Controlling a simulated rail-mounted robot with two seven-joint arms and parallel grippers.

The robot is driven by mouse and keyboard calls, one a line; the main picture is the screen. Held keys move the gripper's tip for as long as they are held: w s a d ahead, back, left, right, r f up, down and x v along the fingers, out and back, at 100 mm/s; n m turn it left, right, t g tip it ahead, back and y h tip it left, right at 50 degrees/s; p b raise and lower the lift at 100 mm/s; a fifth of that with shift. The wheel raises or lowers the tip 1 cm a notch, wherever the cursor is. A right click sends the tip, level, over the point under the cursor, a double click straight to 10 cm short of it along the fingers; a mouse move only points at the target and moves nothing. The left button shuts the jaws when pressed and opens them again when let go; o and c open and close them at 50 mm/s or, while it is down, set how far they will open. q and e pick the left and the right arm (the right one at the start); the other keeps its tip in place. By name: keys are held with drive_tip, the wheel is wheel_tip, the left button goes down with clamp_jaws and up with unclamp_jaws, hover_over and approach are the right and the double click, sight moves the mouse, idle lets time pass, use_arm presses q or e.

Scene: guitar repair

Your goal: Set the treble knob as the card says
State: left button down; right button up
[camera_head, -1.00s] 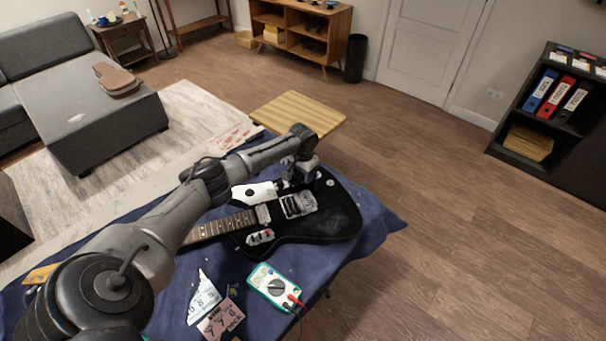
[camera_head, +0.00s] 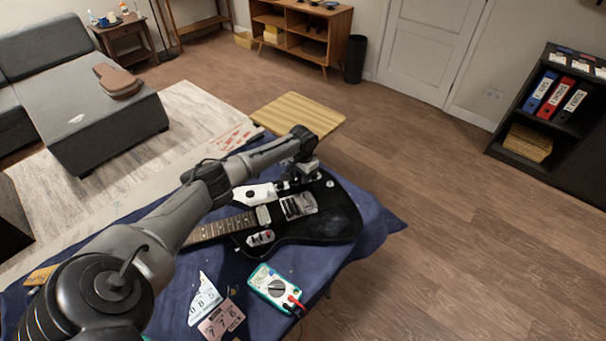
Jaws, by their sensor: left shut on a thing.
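A black electric guitar (camera_head: 342,220) with a white pickguard lies on the blue cloth of the workbench. My left gripper (camera_head: 300,182) reaches down over the far side of the guitar body, beside the bridge. It is shut on what looks like a control knob; its fingers and wrist hide most of it, so I cannot read its setting. A small pale knob (camera_head: 329,184) shows just right of the gripper. My right gripper is out of view.
A teal multimeter (camera_head: 272,284) with red and black leads lies near the front edge of the blue cloth (camera_head: 372,228). My left arm crosses the guitar neck. A wooden board or low table (camera_head: 297,112) stands beyond the workbench. Floor to the right is clear.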

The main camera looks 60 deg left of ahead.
use_arm(q)
drive_tip(key=shift+r+m+p, duration=0.15)
drive_tip(key=shift+m+p, duration=0.65)
drive_tip(key=shift+m, duration=0.4)
drive_tip(key=shift+m+p, duration=0.35)
drive_tip(key=shift+m, duration=0.55)
drive_tip(key=m, duration=0.3)
drive_tip(key=shift+p, duration=0.35)
drive_tip(key=m, duration=0.2)
drive_tip(key=shift+m, duration=0.8)
drive_tip(key=c, duration=0.9)
unclamp_jaws()
drive_tip(key=shift+c, duration=0.2)
